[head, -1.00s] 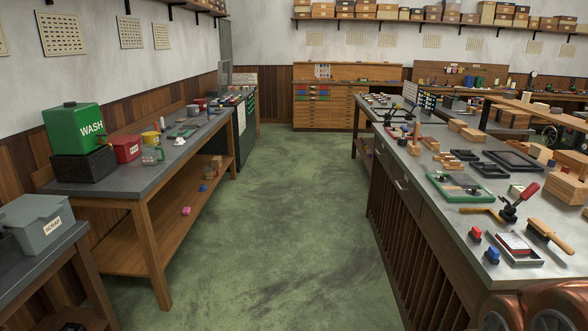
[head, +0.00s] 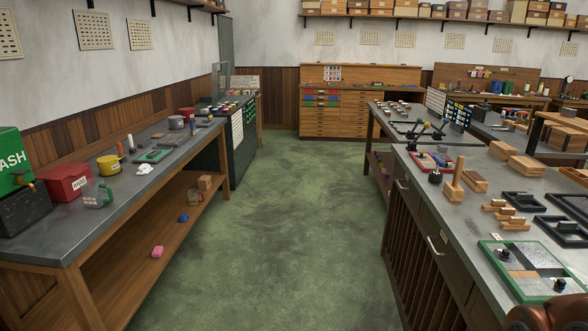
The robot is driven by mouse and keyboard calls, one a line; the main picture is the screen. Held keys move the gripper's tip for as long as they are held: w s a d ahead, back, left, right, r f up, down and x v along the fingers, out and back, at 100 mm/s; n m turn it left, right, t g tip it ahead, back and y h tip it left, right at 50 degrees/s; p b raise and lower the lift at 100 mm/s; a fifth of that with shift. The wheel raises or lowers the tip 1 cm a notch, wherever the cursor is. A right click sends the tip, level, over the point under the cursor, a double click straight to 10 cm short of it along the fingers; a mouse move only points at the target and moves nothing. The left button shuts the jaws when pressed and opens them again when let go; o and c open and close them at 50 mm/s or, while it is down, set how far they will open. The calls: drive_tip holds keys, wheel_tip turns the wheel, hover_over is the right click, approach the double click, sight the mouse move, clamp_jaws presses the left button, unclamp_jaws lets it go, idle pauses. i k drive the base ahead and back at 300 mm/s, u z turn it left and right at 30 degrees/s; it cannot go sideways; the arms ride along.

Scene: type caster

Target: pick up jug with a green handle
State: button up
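A small see-through jug with a green handle (head: 94,198) stands on the grey top of the left bench (head: 70,236), near its front edge. It is right of a red box (head: 68,183) and in front of a yellow pot (head: 108,166). My gripper is not in view. Only a copper-coloured part of my own arm shows at the bottom right corner, and nothing held can be seen.
A green WASH tank on a dark base (head: 20,213) is cut off at the left edge. White cloth-like lumps (head: 145,169) and a green tray (head: 154,156) lie beyond the jug. The green floor (head: 290,215) between the benches is clear. A cluttered workbench (head: 455,220) stands right.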

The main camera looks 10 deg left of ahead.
sight(94, 190)
drive_tip(key=u, duration=0.15)
drive_tip(key=i, duration=1.75)
drive_tip(key=u, duration=1.15)
drive_tip(key=i, duration=1.1)
drive_tip(key=u, duration=1.65)
drive_tip(key=i, duration=0.75)
drive_tip(key=u, duration=0.4)
